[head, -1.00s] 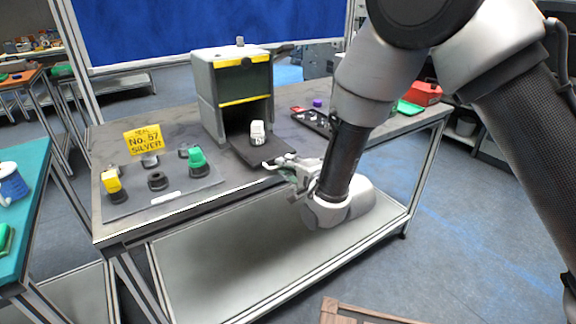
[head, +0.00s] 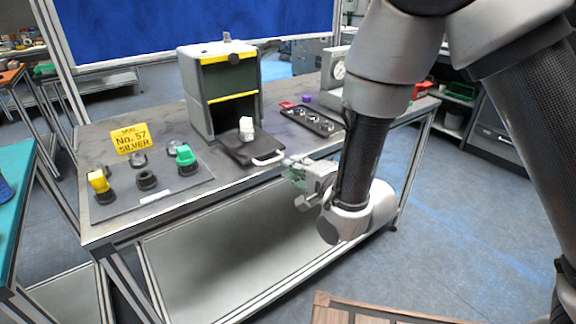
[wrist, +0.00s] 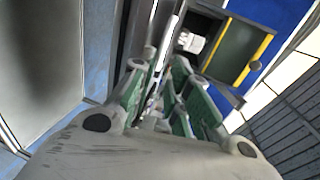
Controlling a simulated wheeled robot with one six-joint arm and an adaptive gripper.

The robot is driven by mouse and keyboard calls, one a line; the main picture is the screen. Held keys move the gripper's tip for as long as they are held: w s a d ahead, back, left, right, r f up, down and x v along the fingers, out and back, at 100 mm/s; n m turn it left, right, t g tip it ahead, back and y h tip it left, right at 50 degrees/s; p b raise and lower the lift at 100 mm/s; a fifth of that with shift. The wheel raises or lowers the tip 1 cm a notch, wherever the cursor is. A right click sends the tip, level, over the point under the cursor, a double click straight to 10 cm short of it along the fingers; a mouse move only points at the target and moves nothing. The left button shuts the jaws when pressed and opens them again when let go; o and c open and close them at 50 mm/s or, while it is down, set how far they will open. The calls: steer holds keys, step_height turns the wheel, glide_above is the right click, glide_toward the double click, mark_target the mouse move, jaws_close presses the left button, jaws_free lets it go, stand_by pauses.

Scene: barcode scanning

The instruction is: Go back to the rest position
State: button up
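My gripper (head: 299,172) is at the table's front edge, just right of the tray's pale handle (head: 268,159) in the head view, and looks apart from it. In the wrist view its green-padded fingers (wrist: 163,88) stand apart with a gap between them, and I see nothing held. The dark tray (head: 232,147) sticks out of the front of a grey box with yellow stripes (head: 193,95). A small white item (head: 246,130) stands on the tray; it also shows in the wrist view (wrist: 191,42).
A mat (head: 195,183) at the left holds yellow, green and dark pieces, beside a yellow sign (head: 129,139). A black rack (head: 314,122) and a grey device with a dial (head: 332,75) stand to the right. The floor right of the table is clear.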

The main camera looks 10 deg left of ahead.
steer(key=s+d+f+n+g+h, duration=0.2)
steer(key=f+n, duration=0.1)
steer(key=f, duration=0.2)
steer(key=s+d+f+n+g+h, duration=0.2)
steer(key=f+n, duration=0.1)
steer(key=f, duration=0.3)
steer(key=s+d+n+g+h, duration=0.3)
steer(key=d+n+h, duration=0.1)
steer(key=d, duration=0.3)
steer(key=s+d+r+h, duration=0.1)
steer(key=s+d+r, duration=0.2)
steer(key=d+r, duration=0.6)
steer(key=s+d+r+m+h, duration=0.1)
steer(key=s+d+r, duration=0.3)
steer(key=d+r, duration=0.6)
steer(key=s+d+r+t+h, duration=0.1)
steer(key=s+d+r, duration=0.3)
steer(key=d+r, duration=0.5)
steer(key=d, duration=1)
steer(key=shift+d+r+m+h, duration=0.25)
steer(key=shift+d+m+h, duration=0.15)
